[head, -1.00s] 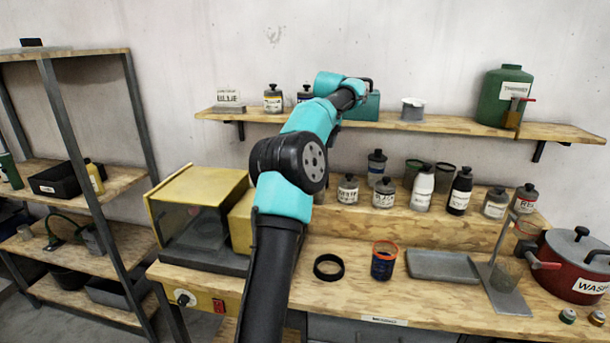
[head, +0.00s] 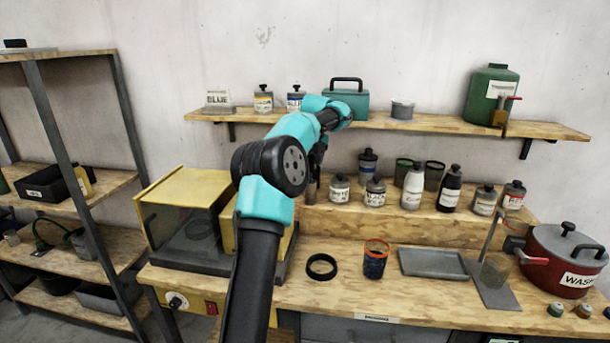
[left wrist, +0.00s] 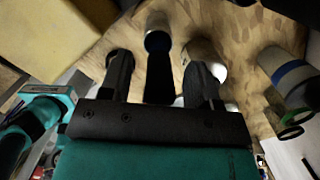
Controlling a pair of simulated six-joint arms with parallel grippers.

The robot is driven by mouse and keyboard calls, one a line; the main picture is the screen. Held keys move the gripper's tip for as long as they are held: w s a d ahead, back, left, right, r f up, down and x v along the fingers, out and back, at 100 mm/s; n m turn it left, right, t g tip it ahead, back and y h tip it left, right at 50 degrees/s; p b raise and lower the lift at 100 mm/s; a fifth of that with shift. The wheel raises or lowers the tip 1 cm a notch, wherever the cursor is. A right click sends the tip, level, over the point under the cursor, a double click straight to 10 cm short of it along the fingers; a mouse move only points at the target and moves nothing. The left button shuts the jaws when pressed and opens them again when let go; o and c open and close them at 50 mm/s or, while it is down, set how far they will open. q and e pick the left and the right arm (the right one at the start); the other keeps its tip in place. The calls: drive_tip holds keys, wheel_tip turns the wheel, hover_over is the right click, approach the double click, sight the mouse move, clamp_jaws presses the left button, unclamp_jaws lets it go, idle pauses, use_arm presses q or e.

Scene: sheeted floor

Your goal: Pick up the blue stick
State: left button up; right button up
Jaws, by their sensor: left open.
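No blue stick can be made out for certain. My left gripper (head: 315,172) hangs pointing down in front of the wall, below the upper shelf and at the left end of the bottle row. It also shows in the left wrist view (left wrist: 160,72), its two dark fingers apart. A dark upright piece with a blue-grey end (left wrist: 158,42) shows between the fingers; I cannot tell what it is or whether they touch it. A mesh cup with an orange rim (head: 376,262) stands on the bench; its contents are unclear. My right gripper is not in view.
Several bottles (head: 412,190) stand on the raised step right of my gripper. A teal toolbox (head: 350,100) is on the upper shelf (head: 440,123). The yellow box (head: 185,212) stands left. A black ring (head: 321,267), grey tray (head: 432,264) and red pot (head: 562,265) occupy the bench.

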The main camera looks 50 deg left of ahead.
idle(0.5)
use_arm(q)
drive_tip(key=c, duration=1)
wheel_tip(320, 180, up, 9)
drive_tip(key=shift+w+f, duration=0.15)
drive_tip(key=shift+f, duration=0.05)
drive_tip(key=shift+r, duration=0.6)
